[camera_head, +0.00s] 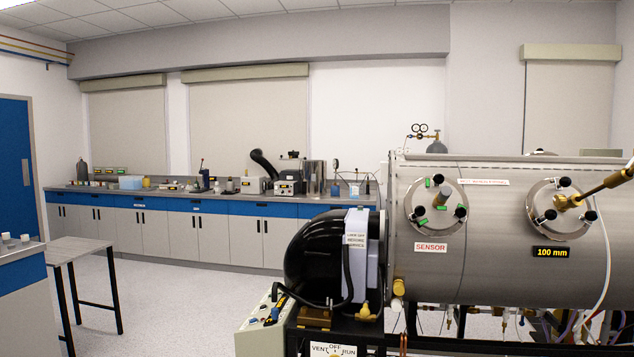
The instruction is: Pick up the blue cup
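No blue cup can be made out for certain. A small blue object (335,190) stands on the far back counter, but it is too small to tell whether it is a cup. A pale blue box-like container (131,182) sits farther left on the same counter. Neither of my grippers is in view.
A large steel chamber (500,245) with round ports fills the right side. A control box (262,325) stands at its lower left. The back counter (240,197) holds several instruments. A grey table (85,247) stands at left. Open floor (170,300) lies between.

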